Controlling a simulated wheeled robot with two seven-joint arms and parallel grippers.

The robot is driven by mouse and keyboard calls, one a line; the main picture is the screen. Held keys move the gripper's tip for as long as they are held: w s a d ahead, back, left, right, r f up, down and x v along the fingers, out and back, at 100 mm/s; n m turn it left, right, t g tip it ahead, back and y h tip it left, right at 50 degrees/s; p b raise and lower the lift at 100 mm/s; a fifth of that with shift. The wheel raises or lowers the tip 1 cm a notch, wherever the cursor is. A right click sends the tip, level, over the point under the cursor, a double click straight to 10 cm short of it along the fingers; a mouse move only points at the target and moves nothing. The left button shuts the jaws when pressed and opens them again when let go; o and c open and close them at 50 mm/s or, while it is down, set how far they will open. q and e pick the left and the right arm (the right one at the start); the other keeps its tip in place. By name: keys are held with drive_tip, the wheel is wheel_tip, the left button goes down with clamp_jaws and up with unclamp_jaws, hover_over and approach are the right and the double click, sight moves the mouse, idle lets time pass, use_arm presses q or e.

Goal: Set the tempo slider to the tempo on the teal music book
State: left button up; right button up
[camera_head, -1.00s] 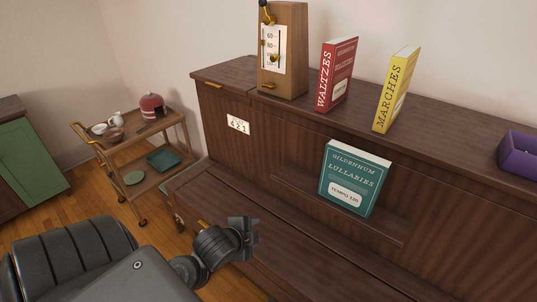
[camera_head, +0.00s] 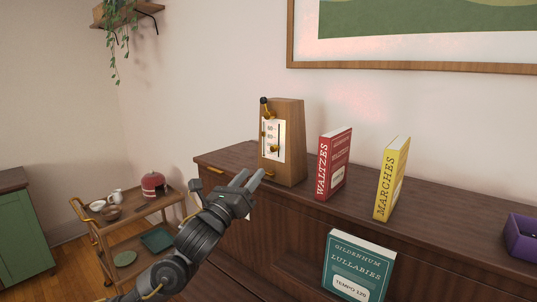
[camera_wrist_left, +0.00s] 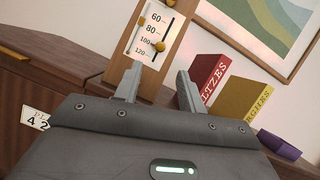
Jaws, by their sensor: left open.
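The wooden metronome (camera_head: 290,142) stands on the cabinet top, with a white scale marked 60 to 120 on its front. Its brass slider knob (camera_head: 274,149) also shows in the left wrist view (camera_wrist_left: 160,46), roughly level with 100. The teal music book (camera_head: 359,264) leans on the lower ledge; its label reads "TEMPO 120". My left gripper (camera_head: 249,176) is open and empty, in front of and below the metronome. In the left wrist view its fingertips (camera_wrist_left: 159,72) point at the metronome, below the knob and apart from it. My right gripper is not in view.
A red book (camera_head: 334,163) and a yellow book (camera_head: 392,178) stand on the cabinet top right of the metronome. A purple box (camera_head: 522,238) is at the far right. A tea cart (camera_head: 150,207) stands at left. A framed picture (camera_head: 420,66) hangs above.

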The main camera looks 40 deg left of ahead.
sight(272, 150)
use_arm(q)
drive_tip(key=p+x, duration=0.4)
drive_tip(key=x, duration=0.5)
drive_tip(key=shift+s, duration=0.1)
drive_tip(key=shift+w+r+p, duration=0.1)
drive_tip(key=shift+w+p, duration=0.25)
drive_tip(key=shift+w, duration=0.2)
clamp_jaws()
